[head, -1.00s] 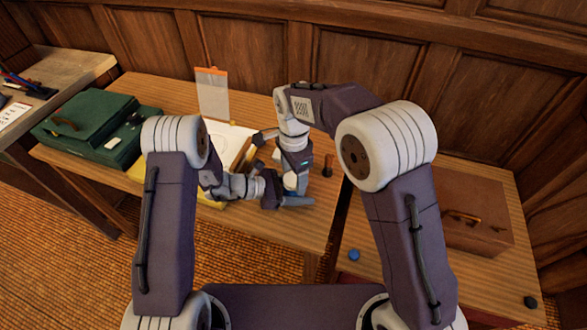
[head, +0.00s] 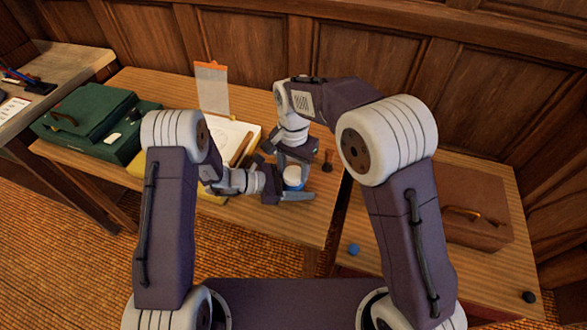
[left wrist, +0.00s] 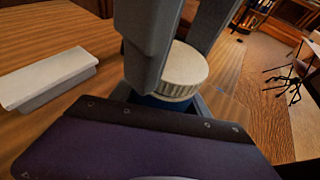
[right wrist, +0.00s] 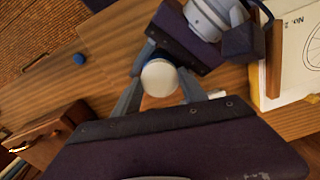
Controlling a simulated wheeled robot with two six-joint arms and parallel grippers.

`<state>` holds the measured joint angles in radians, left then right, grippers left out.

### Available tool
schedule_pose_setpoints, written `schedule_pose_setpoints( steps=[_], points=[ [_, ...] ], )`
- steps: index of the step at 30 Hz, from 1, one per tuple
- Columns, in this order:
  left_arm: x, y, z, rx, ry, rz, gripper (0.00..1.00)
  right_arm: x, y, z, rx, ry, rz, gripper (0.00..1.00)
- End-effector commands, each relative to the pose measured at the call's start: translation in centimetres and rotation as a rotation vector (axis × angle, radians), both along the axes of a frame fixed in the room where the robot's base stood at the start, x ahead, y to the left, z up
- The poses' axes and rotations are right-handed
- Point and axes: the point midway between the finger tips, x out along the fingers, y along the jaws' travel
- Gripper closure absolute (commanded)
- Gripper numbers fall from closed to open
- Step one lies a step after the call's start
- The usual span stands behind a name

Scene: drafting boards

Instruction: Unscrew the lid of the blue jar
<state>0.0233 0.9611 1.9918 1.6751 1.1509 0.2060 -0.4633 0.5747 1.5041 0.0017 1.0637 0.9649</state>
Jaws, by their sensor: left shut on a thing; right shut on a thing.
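The blue jar (left wrist: 163,101) stands on the wooden desk with its ribbed white lid (left wrist: 181,70) on top. The lid also shows in the head view (head: 294,171) and from above in the right wrist view (right wrist: 159,77). My left gripper (head: 294,190) comes in from the left, low down, and is shut on the jar body. My right gripper (right wrist: 160,88) reaches down from above, its two grey fingers on either side of the lid, and is shut on it. The fingers and palms hide much of the jar. I cannot tell whether the lid is loose.
A drawing sheet (head: 229,137), a clear orange-topped clipboard (head: 212,88) and a green case (head: 90,118) are to the left. A small dark knobbed object (head: 327,166) stands close on the right. A brown case (head: 478,208) and blue round object (head: 353,250) are on the right-hand table.

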Motion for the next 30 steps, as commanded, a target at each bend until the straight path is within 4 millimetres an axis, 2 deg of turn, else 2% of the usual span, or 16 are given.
schedule_pose_setpoints(
  steps=[3,4,6,13,21,27,30],
  points=[
    [0.0,0.0,0.0,-0.001,-0.001,0.001,1.0,0.0,-0.1,0.0,-0.002,0.001,-0.002,0.99],
    [0.0,0.0,0.0,-0.001,-0.001,0.001,1.0,0.0,-0.1,0.0,-0.002,0.001,-0.002,0.48],
    [0.0,0.0,0.0,-0.001,-0.001,0.001,1.0,0.0,-0.1,0.0,-0.002,0.001,-0.003,0.29],
    [0.0,0.0,0.1,-0.001,-0.001,0.0,1.0,0.0,0.0,0.1,0.0,-0.001,-0.004,0.29],
    [0.0,0.0,0.0,-0.001,0.0,0.0,1.0,0.1,0.0,4.0,0.001,-0.003,-0.004,0.29],
    [0.0,0.0,0.0,-0.001,-0.001,0.001,1.0,0.0,0.0,4.6,0.0,0.0,-0.01,0.32],
    [0.0,0.0,0.1,-0.001,-0.001,0.001,1.0,0.1,0.0,5.3,0.0,-0.001,-0.113,0.32]
  ],
)
